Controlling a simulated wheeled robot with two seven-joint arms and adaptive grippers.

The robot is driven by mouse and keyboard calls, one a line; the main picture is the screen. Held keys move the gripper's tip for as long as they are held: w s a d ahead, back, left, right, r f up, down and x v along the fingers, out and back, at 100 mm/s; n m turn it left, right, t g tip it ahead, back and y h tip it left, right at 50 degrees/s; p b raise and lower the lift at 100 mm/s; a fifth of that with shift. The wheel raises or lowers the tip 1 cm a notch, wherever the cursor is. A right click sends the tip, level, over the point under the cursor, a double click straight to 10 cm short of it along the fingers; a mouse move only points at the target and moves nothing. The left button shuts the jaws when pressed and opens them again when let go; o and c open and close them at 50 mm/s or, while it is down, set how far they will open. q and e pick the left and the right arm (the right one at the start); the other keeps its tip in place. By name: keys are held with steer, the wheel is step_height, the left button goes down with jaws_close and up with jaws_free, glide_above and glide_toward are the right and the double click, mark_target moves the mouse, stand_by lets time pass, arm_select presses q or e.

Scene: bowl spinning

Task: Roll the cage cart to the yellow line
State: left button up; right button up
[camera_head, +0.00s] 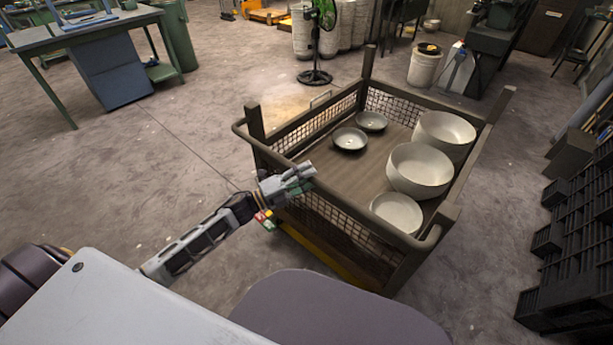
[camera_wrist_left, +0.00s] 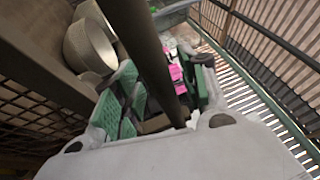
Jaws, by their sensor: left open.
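The cage cart (camera_head: 345,222) stands right of centre in the head view, with dark rails, wire mesh sides and a wooden floor. Its near rail ends in a rounded handle bar. My left gripper (camera_head: 303,176) is at this near rail, towards its left part. In the left wrist view, the dark bar (camera_wrist_left: 150,50) runs between the green-padded fingers of my left gripper (camera_wrist_left: 160,100), which are open. Contact with the bar cannot be told. A yellow strip (camera_head: 330,258) shows beneath the cart's near side; whether it is a floor line is unclear. My right gripper is out of view.
Several pale bowls, including a large one (camera_head: 420,170), sit in the cart. Dark crates (camera_head: 575,235) line the right side. A workbench (camera_head: 85,30) is at far left. Floor left of the cart is clear.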

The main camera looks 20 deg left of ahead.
arm_select(q)
steer(key=shift+s+a, duration=0.1)
steer(key=v, duration=1.1)
steer(key=shift+s+a+f, duration=0.15)
steer(key=shift+s+a, duration=0.05)
steer(key=shift+s, duration=0.05)
stand_by(0.4)
stand_by(0.6)
